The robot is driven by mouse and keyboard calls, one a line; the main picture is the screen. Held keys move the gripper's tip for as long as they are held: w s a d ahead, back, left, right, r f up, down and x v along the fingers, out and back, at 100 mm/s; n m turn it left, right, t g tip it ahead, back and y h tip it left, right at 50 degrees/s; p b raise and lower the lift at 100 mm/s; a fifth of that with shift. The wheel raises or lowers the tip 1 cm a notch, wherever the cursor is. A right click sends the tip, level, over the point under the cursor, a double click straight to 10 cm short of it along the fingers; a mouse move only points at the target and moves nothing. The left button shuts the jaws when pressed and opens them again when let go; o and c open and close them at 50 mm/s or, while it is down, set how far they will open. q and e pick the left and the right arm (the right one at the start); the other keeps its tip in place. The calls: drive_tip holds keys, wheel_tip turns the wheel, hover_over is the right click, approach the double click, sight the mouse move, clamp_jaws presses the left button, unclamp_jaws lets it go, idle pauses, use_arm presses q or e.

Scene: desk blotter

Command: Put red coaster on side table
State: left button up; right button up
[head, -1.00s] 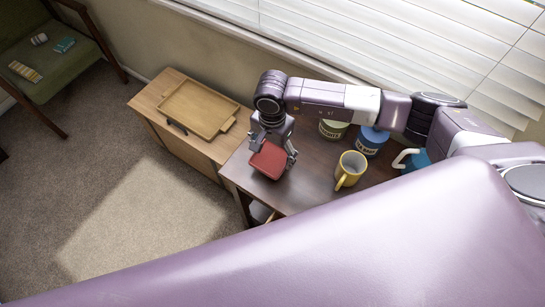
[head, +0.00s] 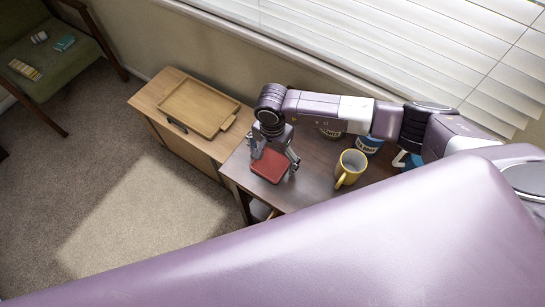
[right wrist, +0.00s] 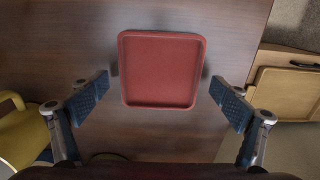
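The red coaster (head: 270,166), square with a raised rim, lies flat on the dark wooden table (head: 312,185) near its left end. It also shows in the right wrist view (right wrist: 161,70). My right gripper (head: 274,157) is just above the coaster, pointing down. In the right wrist view its fingers (right wrist: 161,86) are spread wide, one on each side of the coaster, with a clear gap on both sides. It holds nothing. My left gripper is not in view.
A yellow mug (head: 350,167) stands right of the coaster. A blue canister (head: 367,145) and a greenish canister (head: 330,132) stand behind, partly hidden by my arm. A light wooden cabinet (head: 150,108) with a wooden tray (head: 226,123) adjoins on the left. A green chair (head: 60,75) is at upper left.

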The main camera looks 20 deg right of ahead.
sight(272, 163)
drive_tip(key=shift+r+p, duration=0.25)
drive_tip(key=shift+p, duration=0.05)
wheel_tip(272, 163, up, 12)
drive_tip(key=b, duration=0.2)
drive_tip(key=shift+b, duration=0.3)
drive_tip(key=shift+f, duration=0.15)
